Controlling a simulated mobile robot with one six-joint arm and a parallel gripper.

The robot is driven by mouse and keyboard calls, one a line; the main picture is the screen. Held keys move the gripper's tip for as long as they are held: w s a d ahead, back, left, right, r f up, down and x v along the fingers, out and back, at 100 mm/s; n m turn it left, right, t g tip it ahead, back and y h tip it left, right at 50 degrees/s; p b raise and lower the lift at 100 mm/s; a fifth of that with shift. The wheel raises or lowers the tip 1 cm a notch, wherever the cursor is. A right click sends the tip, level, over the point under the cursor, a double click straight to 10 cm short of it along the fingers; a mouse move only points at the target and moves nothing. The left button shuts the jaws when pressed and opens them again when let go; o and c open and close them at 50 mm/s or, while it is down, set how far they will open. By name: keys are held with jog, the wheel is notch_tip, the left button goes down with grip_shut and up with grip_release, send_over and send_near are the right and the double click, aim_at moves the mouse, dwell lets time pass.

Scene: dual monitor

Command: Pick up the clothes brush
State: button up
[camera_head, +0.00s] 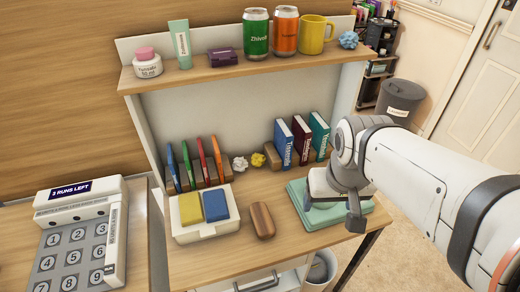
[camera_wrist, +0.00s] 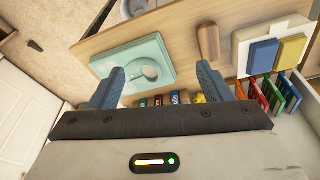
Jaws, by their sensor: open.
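The clothes brush appears to be the brown wooden, rounded oblong (camera_head: 263,220) lying on the desk between the white tray and the teal box. Its bristles are not visible. In the wrist view, the same brown oblong (camera_wrist: 208,42) lies beyond and slightly right of centre between my fingers, near the right finger's line. My gripper (camera_head: 332,208) is over the teal box, to the right of the brush and apart from it. In the wrist view my gripper (camera_wrist: 160,82) has its two blue fingers wide apart, with nothing held between them.
The teal box (camera_head: 297,192) is partly hidden by my arm. A white tray (camera_head: 208,233) holds yellow and blue blocks. Upright books (camera_head: 300,138), coloured folders (camera_head: 202,160) and crumpled paper balls stand behind. A shelf (camera_head: 215,75) with cans overhangs the desk. A keypad device (camera_head: 75,245) is left.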

jog(key=shift+o, duration=0.5)
jog(key=n+g+b, duration=0.3)
jog(key=b, duration=0.2)
send_over(262, 217)
jog(key=f, duration=1.1)
jog(key=s+f, duration=0.1)
jog(key=f, duration=0.5)
jog(key=shift+d, duration=0.4)
jog(key=shift+w+a+f+b, duration=0.15)
jog(key=shift+f, duration=1.2)
jog(key=shift+w+a+f+b, duration=0.1)
jog(key=shift+f, duration=1.2)
jog(key=shift+w+a+f+b, duration=0.15)
jog(key=shift+f, duration=1.2)
jog(key=shift+c, duration=0.4)
jog(key=c, duration=1.1)
jog(key=shift+r, duration=0.15)
